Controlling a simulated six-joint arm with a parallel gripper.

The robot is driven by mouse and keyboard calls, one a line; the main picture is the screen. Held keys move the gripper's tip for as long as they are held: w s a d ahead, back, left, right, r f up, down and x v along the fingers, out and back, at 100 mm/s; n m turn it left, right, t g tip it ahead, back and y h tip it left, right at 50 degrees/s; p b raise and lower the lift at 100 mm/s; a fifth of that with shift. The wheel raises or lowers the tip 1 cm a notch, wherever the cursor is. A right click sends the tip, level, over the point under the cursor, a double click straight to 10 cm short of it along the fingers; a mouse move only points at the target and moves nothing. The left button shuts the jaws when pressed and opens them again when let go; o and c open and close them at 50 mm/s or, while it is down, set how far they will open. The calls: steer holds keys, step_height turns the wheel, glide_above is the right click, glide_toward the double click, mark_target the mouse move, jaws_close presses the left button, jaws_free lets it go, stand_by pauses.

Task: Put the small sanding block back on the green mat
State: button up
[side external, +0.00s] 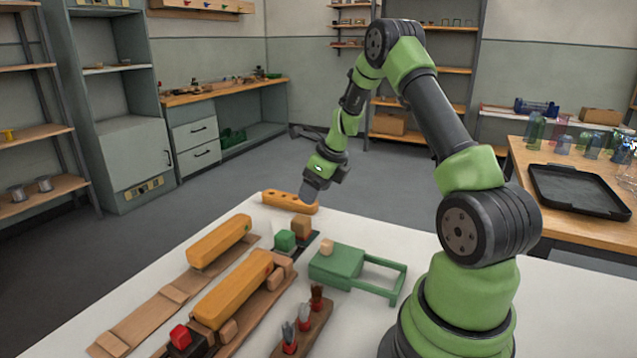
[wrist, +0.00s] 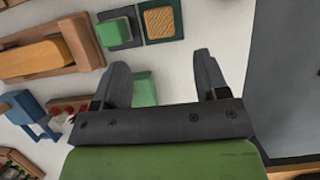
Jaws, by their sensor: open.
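A small tan block (side external: 301,227), which looks like the sanding block, stands on a dark mat behind the green block (side external: 285,240). In the wrist view the tan block (wrist: 160,21) has a grainy top and sits inside the border of a dark green mat (wrist: 162,40). The green block (wrist: 113,33) sits beside it on a dark grey-blue mat (wrist: 135,40). My gripper (side external: 309,192) is raised near the far end of the white table, apart from both blocks. In the wrist view my gripper (wrist: 163,80) is open, with no block clasped between its fingers.
An orange bar with holes (side external: 290,202) lies close below my gripper. A green stand (side external: 345,262) carries another small tan block (side external: 327,247). Long yellow blocks (side external: 219,240) and a brush rack (side external: 303,330) fill the near left. White table (side external: 385,235) is bare at right.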

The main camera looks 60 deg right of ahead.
steer(key=s+a+r+n+t, duration=0.1)
steer(key=s+a+r+n, duration=0.2)
steer(key=a+r+n, duration=1.2)
steer(key=s+a+r+n+t+y, duration=0.1)
steer(key=s+a+r+n, duration=0.3)
steer(key=s+a+n, duration=0.7)
steer(key=shift+s+a+r+n+t+y, duration=0.15)
steer(key=shift+s+a+n+t+y, duration=0.3)
steer(key=shift+s+n, duration=1.85)
steer(key=shift+w+d+n, duration=0.1)
steer(key=shift+w+n, duration=0.6)
